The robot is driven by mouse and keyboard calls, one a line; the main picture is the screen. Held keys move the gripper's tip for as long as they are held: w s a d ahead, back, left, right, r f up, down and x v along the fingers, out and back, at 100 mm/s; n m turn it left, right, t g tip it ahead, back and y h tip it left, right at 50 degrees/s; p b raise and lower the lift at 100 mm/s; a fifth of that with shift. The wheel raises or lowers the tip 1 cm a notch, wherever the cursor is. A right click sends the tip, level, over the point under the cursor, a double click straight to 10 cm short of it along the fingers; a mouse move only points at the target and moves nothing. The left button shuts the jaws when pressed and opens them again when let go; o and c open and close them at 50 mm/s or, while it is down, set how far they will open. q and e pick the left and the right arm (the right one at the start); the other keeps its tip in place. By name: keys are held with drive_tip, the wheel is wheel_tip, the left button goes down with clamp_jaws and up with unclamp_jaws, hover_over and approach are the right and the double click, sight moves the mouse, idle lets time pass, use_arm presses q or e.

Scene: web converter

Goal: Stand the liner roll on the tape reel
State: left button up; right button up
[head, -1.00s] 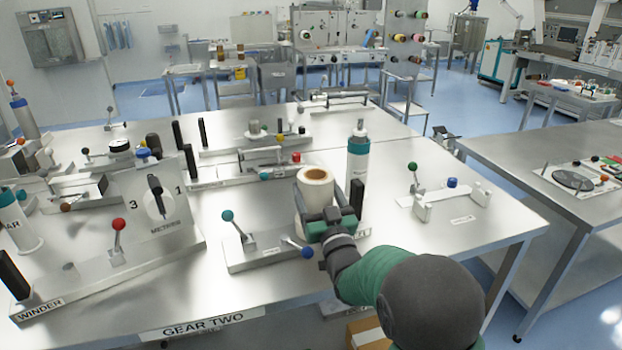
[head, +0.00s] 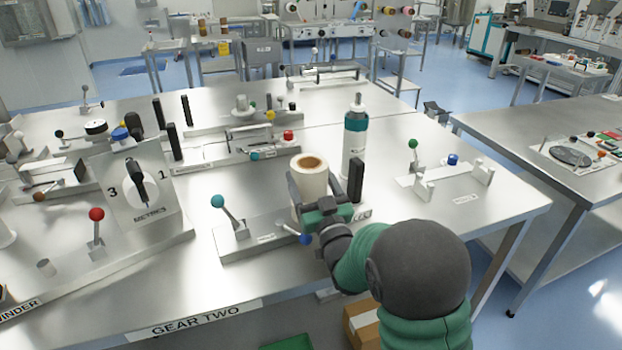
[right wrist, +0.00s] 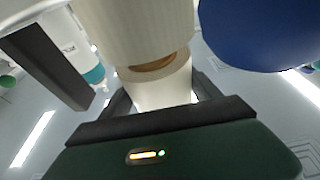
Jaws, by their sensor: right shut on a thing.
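The liner roll (head: 313,184) is a white cylinder with a brown core, upright in the head view. My right gripper (head: 322,206) is shut on it. In the right wrist view, which looks up from below, the roll (right wrist: 163,93) shows part of its underside and brown core between my fingers (right wrist: 160,100). A wider cream cylinder (right wrist: 138,25), apparently the tape reel, stands beneath it. The roll overhangs the reel's edge on the side facing this camera. I cannot tell whether they touch. In the head view my gripper and the roll hide most of the reel. My left gripper is out of view.
A blue-ball lever (head: 305,238) is close beside my right gripper; its ball looms large in the wrist view (right wrist: 255,30). A black post (head: 356,180) and a white-and-teal bottle (head: 355,140) stand just right of the roll. A teal-ball lever (head: 218,202) stands left.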

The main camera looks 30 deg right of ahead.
drive_tip(key=shift+a+f, duration=0.1)
drive_tip(key=shift+f, duration=0.15)
drive_tip(key=o, duration=1.9)
drive_tip(key=shift+f, duration=0.2)
